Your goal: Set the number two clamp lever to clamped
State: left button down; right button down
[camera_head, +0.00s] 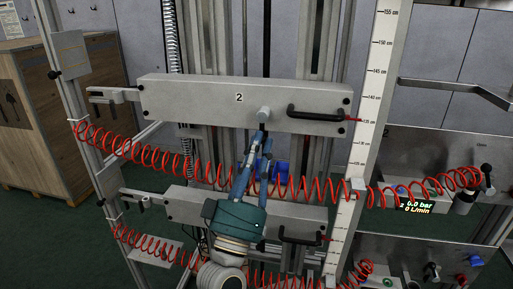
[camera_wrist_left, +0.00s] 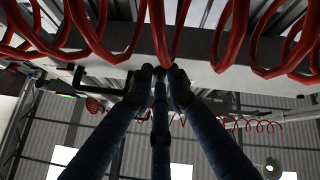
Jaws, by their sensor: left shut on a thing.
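The number two unit is a grey horizontal bar (camera_head: 195,98) marked "2" on its front. A short light-grey lever (camera_head: 264,115) sticks out from its front, right of the number. My left gripper (camera_head: 262,140) reaches up from below, its long blue fingers converging just under the lever. It is shut on what appears to be the lever's end; the fingers hide the exact contact. In the left wrist view the fingertips (camera_wrist_left: 160,75) meet close together at the bar's underside. My right gripper is in neither view.
A black handle (camera_head: 316,115) sits on the bar's right part. A coiled red hose (camera_head: 222,178) hangs across the front, close around my left gripper. A similar lower bar (camera_head: 170,206) and a white centimetre scale (camera_head: 373,90) are nearby.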

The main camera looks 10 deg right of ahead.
pick_arm(q)
jog(key=shift+d+f, duration=0.15)
jog(key=shift+f, duration=0.05)
jog(key=c, duration=1.7)
grip_release()
jog(key=shift+w+d, duration=0.1)
jog(key=shift+w, duration=0.05)
jog(key=shift+r, duration=0.1)
jog(key=v, duration=1.2)
jog(key=shift+r, duration=0.1)
